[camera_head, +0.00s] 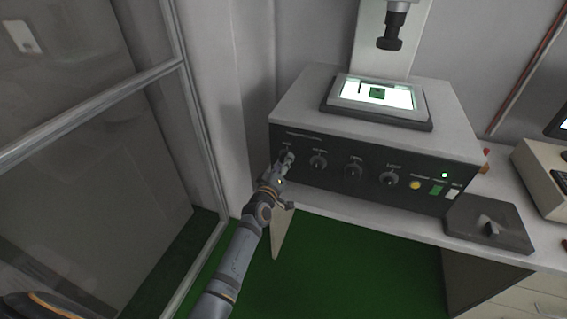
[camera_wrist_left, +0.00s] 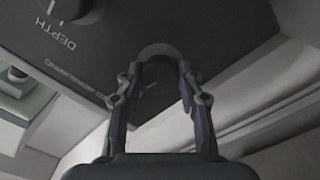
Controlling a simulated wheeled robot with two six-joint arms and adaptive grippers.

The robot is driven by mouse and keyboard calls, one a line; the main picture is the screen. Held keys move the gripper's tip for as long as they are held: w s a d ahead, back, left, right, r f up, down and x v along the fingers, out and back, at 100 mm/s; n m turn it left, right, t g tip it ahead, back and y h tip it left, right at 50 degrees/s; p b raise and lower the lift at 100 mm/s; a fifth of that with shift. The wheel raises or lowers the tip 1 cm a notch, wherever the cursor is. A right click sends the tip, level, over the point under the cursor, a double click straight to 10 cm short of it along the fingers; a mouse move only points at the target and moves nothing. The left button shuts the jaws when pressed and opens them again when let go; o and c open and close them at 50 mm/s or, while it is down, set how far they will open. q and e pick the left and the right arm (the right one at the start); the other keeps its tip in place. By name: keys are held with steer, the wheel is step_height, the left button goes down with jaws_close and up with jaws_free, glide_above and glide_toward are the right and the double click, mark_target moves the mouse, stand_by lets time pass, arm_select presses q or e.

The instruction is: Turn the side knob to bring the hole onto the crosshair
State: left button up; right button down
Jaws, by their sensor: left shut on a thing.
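A grey bench instrument (camera_head: 300,108) has a row of knobs on its dark front panel. My left gripper (camera_head: 287,160) reaches the leftmost knob, which it mostly hides in the head view. In the left wrist view my left gripper (camera_wrist_left: 158,78) has its two fingers on either side of this round dark knob (camera_wrist_left: 158,72), shut on it. A small dark green square piece (camera_head: 378,92) lies on the lit white stage (camera_head: 408,99) on top. I cannot make out a hole or crosshair. My right gripper is not in view.
Several more knobs, such as the middle one (camera_head: 353,171), sit to the right on the panel. A dark box with a lever (camera_head: 490,229) stands on the bench at right. A screen edge (camera_head: 561,123) shows far right. A glass-panelled frame (camera_head: 190,120) stands at left.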

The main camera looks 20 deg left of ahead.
arm_select(q)
steer(key=o, duration=1.2)
steer(key=s, duration=1.2)
steer(key=shift+a, duration=0.2)
